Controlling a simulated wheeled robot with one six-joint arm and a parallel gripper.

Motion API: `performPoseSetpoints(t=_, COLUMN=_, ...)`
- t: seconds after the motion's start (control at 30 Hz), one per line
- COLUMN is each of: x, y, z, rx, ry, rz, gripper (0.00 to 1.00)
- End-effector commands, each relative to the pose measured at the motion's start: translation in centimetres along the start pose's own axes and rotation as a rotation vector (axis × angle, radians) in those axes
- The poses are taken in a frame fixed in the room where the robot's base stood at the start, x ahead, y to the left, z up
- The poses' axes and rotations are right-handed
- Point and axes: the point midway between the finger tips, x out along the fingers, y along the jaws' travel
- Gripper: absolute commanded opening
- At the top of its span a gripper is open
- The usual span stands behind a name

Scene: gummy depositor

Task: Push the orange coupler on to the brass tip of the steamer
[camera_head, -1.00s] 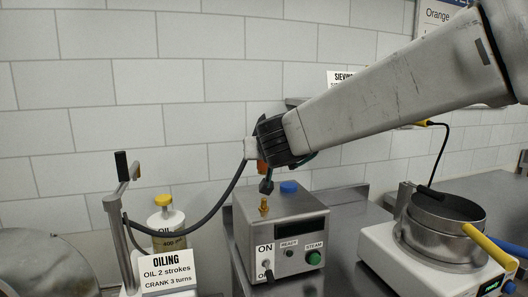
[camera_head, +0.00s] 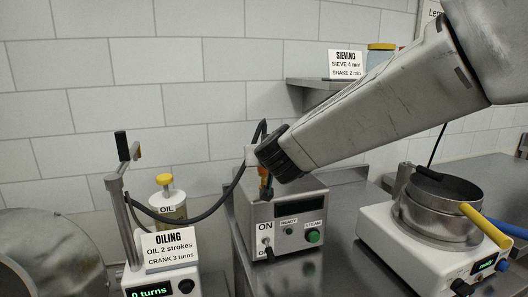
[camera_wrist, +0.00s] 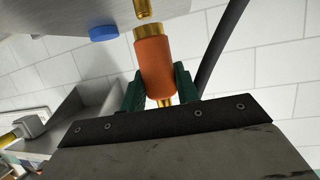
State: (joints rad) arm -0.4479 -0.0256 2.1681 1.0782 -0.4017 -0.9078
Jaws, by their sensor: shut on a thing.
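My gripper (camera_wrist: 158,78) is shut on the orange coupler (camera_wrist: 155,58), with its green fingers on either side. The coupler's brass-coloured open end points at the brass tip (camera_wrist: 143,10) of the steamer in the wrist view. The two look close to lined up, with a small gap between them. In the head view the coupler (camera_head: 264,176) shows as a bit of orange below my dark wrist, above the steamer (camera_head: 287,212). There the tip is hard to make out behind the gripper.
A black hose (camera_head: 222,195) runs from the coupler area to the left. The oiling station with its sign (camera_head: 170,250) and yellow-capped bottle (camera_head: 164,190) stands left of the steamer. A sieve machine (camera_head: 430,235) stands on the right. A blue cap (camera_wrist: 103,33) sits near the tip.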

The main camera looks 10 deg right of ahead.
Motion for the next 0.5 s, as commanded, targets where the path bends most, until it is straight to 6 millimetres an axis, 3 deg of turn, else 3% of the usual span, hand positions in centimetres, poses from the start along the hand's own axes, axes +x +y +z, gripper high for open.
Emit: performPoseSetpoints(t=0.5, x=0.14, y=0.01, z=0.36, rx=-0.002, ry=0.000, rz=0.001, gripper=0.00)
